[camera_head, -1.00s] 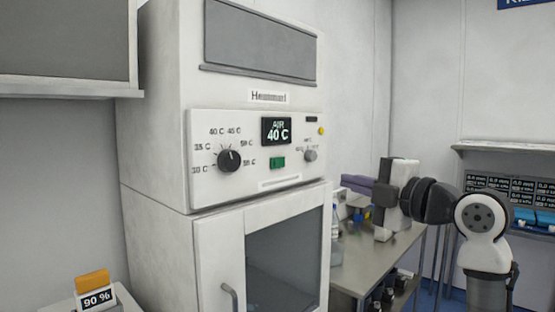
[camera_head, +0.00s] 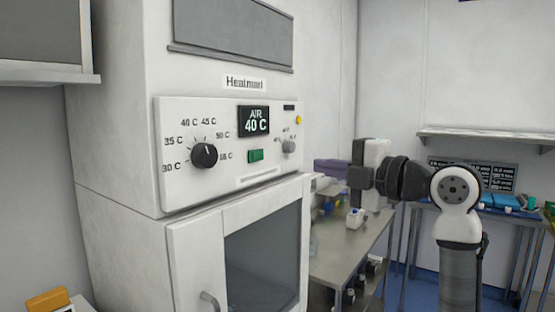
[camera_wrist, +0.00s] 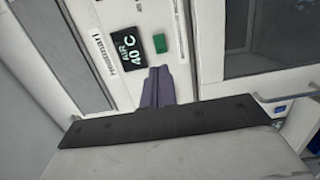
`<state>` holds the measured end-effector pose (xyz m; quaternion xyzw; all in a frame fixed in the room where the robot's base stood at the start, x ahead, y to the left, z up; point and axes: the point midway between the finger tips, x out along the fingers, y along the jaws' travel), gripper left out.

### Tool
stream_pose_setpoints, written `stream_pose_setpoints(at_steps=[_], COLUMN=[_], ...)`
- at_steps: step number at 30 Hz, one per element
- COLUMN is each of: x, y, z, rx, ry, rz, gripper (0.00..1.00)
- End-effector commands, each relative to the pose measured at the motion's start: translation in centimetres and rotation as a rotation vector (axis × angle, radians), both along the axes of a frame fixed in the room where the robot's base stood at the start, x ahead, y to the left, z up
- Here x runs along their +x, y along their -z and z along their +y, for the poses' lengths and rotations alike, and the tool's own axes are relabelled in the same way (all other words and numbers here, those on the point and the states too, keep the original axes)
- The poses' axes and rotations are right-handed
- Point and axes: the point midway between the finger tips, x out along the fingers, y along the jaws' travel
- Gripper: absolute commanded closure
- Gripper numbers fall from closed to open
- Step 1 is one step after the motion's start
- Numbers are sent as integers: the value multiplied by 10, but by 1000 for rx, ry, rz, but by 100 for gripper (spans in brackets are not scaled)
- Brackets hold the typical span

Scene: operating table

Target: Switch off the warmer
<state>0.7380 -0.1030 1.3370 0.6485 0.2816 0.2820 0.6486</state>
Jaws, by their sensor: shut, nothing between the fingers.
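The warmer (camera_head: 120,130) is a tall white cabinet at left in the head view. Its panel (camera_head: 190,185) has a lit display (camera_head: 254,120) reading AIR 40 C. Below the display is a green switch (camera_head: 256,155). A black temperature knob (camera_head: 204,155) is at left and a small grey knob (camera_head: 289,147) at right. My gripper (camera_head: 318,166) is right of the panel, its purple-grey fingers pointing left. In the wrist view my gripper (camera_wrist: 156,72) is shut and empty. The green switch (camera_wrist: 159,43) and display (camera_wrist: 131,48) appear just beyond the fingertips; no contact shows.
The warmer's glass door (camera_head: 262,260) with a handle (camera_head: 210,302) is below the panel. A metal table (camera_head: 345,250) with bottles stands behind my arm. An orange-topped item (camera_head: 48,299) is at lower left. A wall shelf (camera_head: 490,138) is at right.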

Motion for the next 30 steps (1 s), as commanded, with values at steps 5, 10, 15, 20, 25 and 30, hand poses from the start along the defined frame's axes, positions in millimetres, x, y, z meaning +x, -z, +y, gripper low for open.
stream_pose_setpoints(at_steps=[5,10,15,20,25,30], x=[12,34,60,79,92,95], y=[-2,-4,-4,-4,-2,0], z=[13,38,65,86,98,102], rx=[-1,-1,1,-1,0,0], ry=[-2,-3,-3,-3,0,0], rz=[2,4,4,4,1,1], gripper=[100,100,100,100,100,100])
